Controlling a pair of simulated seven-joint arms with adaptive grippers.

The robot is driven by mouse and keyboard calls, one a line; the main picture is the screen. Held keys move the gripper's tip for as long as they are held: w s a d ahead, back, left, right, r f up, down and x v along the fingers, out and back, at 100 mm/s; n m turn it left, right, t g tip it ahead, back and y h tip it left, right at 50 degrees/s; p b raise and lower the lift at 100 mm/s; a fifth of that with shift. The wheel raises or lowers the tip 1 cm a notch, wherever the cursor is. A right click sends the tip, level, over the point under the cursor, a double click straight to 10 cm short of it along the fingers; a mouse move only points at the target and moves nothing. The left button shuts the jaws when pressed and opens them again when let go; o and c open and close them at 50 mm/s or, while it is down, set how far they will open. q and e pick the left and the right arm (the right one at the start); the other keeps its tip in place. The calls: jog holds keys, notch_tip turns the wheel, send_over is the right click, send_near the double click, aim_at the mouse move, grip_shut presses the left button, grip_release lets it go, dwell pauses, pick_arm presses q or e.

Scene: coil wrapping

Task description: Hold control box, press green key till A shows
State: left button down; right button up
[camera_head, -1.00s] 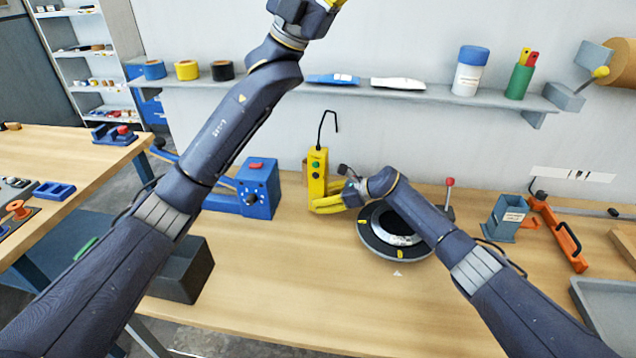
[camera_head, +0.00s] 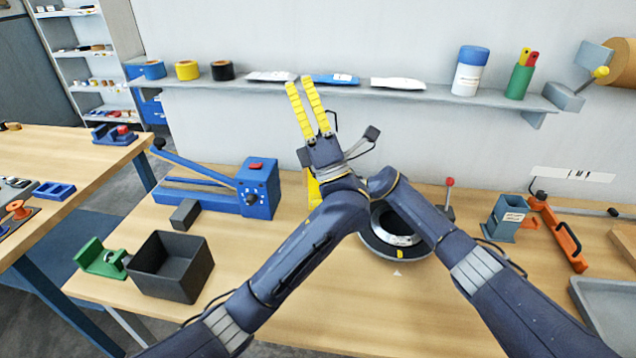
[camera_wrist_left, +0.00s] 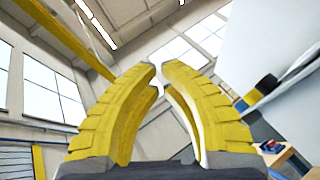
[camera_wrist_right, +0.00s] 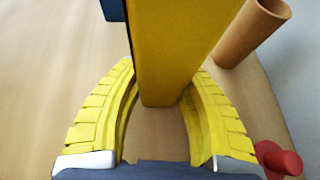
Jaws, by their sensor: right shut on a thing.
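The yellow control box (camera_head: 314,190) stands on the bench near the back wall. In the head view my left gripper and forearm hide most of it, including its keys and any display. In the right wrist view the box (camera_wrist_right: 178,50) fills the space between the yellow fingers of my right gripper (camera_wrist_right: 163,78), which is shut on its sides. My left gripper (camera_head: 299,81) is raised in front of and above the box, fingers pointing up and empty. In the left wrist view its fingertips (camera_wrist_left: 158,67) nearly meet, with a narrow gap. The letter A is not visible.
A round turntable (camera_head: 398,240) lies under my right forearm. A blue machine (camera_head: 258,190) stands left of the box, and a black bin (camera_head: 172,268) is at front left. A wall shelf (camera_head: 430,93) runs behind my left fingers. A brown tube (camera_wrist_right: 255,30) stands near the box.

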pick_arm(q)
jog(key=w+a+f+m+g+h, duration=0.1)
jog(key=w+f+h, duration=0.15)
jog(key=f, duration=0.65)
jog(key=w+a+f+m+g+h, duration=0.15)
jog(key=f+h, duration=0.25)
jog(key=f, duration=0.5)
jog(key=w+f+m+g+h, duration=0.15)
jog(key=f+h, duration=0.25)
jog(key=f, duration=0.5)
jog(key=w+d, duration=0.2)
jog(key=w, duration=0.5)
jog(key=shift+w, duration=0.2)
jog(key=shift+w+d+f, duration=0.1)
jog(key=shift+d, duration=0.05)
jog(key=shift+w, duration=0.3)
